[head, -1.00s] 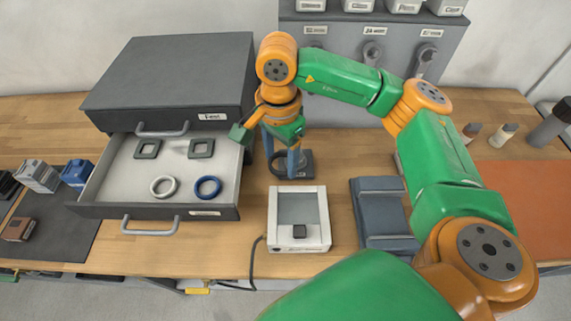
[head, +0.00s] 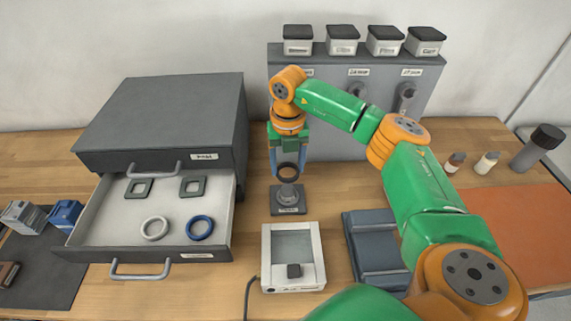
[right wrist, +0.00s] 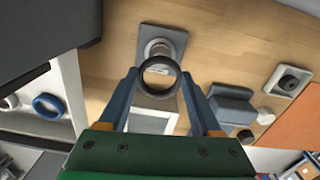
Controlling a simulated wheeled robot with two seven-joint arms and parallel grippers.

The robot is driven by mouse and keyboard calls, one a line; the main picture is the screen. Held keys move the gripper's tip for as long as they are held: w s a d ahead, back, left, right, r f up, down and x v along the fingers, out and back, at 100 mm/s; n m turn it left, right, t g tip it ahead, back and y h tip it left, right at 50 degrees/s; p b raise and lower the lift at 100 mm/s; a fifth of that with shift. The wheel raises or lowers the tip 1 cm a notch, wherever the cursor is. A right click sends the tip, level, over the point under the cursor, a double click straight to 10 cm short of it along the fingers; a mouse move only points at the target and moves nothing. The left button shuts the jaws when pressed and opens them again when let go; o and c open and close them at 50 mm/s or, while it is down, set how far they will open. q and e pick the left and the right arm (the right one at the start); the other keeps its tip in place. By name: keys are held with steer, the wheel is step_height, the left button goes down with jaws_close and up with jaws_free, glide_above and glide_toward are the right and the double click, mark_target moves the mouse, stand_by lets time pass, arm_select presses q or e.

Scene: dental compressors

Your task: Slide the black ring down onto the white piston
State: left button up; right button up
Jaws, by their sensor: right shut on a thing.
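The black ring (head: 288,180) is held between the fingertips of my right gripper (head: 288,173), which is shut on it. In the head view the ring hangs just above the piston (head: 288,194), a light grey upright post on a dark square base (head: 288,208). The ring's lower edge overlaps the piston's top in the picture; I cannot tell whether they touch. In the right wrist view the ring (right wrist: 145,82) sits between both fingertips, with the piston (right wrist: 157,47) partly showing just beyond its rim. My left gripper is not in view.
An open drawer (head: 92,238) at left holds a white ring (head: 143,229), a blue ring (head: 190,228) and two square dark frames. A white device (head: 268,250) stands in front of the base. A blue-grey block (head: 376,245) lies to the right. A grey cabinet (head: 330,75) stands behind.

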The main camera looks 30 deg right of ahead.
mark_target(288, 186)
step_height(288, 186, down, 4)
steer(key=b, duration=0.3)
steer(key=shift+f, duration=0.25)
steer(key=shift+r, duration=0.15)
steer(key=shift+f, duration=0.6)
stand_by(0.4)
steer(key=shift+f+b, duration=0.2)
steer(key=shift+b, duration=0.1)
steer(key=shift+f, duration=0.2)
steer(key=shift+f, duration=0.2)
stand_by(0.3)
steer(key=shift+f+b, duration=1.1)
steer(key=shift+f, duration=0.2)
stand_by(0.4)
